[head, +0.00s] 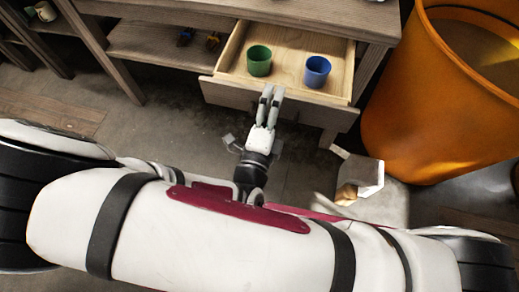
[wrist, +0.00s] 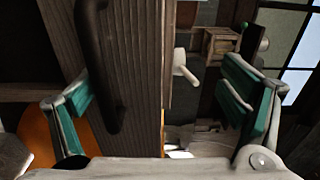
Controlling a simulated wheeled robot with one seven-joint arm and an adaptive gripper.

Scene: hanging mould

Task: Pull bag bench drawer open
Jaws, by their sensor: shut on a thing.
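The bench drawer (head: 228,95) stands pulled out from under the bench top (head: 300,18), its light wooden inside showing. A green cup (head: 259,60) and a blue cup (head: 317,71) stand upright in it. In the wrist view the dark bar handle (wrist: 97,65) runs along the grey wooden drawer front (wrist: 140,70), with green-padded fingers on either side.
A large orange bin (head: 405,120) stands close to the right of the drawer. An open white box (head: 358,174) lies on the floor near my body. A lower shelf (head: 150,42) with small items is to the left. Floor left of the drawer is clear.

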